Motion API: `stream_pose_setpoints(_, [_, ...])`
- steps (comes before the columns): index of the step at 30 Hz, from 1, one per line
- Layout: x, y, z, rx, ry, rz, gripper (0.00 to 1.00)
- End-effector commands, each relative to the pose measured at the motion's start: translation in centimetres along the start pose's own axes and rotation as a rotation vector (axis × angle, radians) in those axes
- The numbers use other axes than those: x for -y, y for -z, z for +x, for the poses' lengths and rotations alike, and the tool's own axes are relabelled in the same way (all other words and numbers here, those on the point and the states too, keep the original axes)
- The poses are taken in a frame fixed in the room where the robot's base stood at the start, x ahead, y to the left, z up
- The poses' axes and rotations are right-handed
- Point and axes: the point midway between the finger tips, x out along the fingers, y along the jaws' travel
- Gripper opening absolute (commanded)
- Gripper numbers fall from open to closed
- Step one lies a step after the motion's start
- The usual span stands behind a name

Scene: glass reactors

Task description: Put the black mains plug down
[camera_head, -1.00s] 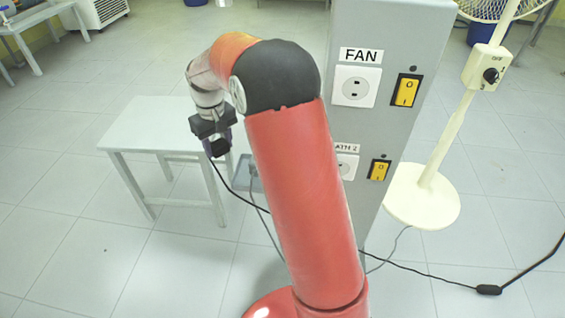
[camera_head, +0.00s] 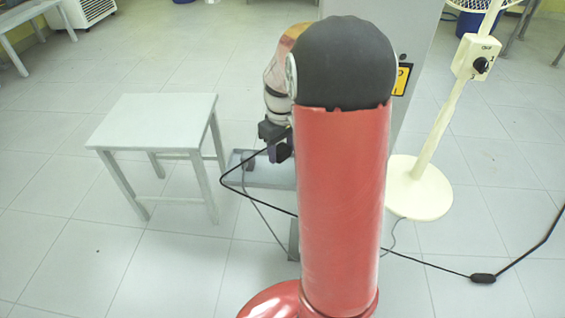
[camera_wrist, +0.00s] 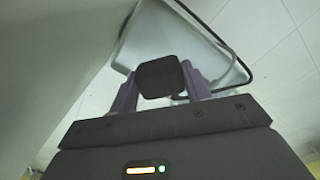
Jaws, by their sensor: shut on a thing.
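My gripper (camera_wrist: 160,84) is shut on the black mains plug (camera_wrist: 160,76), which sits between the two purple fingers in the wrist view. In the head view my gripper (camera_head: 278,143) hangs at the left of my red arm, partly hidden by it. It appears above a small grey tray (camera_head: 262,178) attached beside the panel post. The tray also shows beyond the plug in the wrist view (camera_wrist: 152,36); the gap between them is hard to judge. The plug's black cable (camera_head: 240,165) loops left, then runs down behind my arm.
A grey stool-like table (camera_head: 150,120) stands clear at the left, its top empty. A grey plug (camera_head: 247,161) with a grey lead lies on the tray. A fan stand (camera_head: 418,188) is at the right.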

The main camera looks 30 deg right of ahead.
Motion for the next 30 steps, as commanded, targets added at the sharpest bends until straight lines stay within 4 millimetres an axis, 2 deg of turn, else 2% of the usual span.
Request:
stream_pose_setpoints(9, [0.0,0.0,4.6,0.002,0.0,0.002,0.16])
stream_pose_setpoints(26, [-0.6,-0.6,6.0,0.005,-0.002,0.008,0.16])
stream_pose_setpoints(27, [-0.6,-0.5,6.1,0.005,-0.002,0.008,0.12])
stream_pose_setpoints(28, [-0.6,-0.5,6.0,0.005,-0.002,0.008,0.52])
stream_pose_setpoints(30, [-0.5,-0.5,5.9,0.004,-0.002,0.006,0.61])
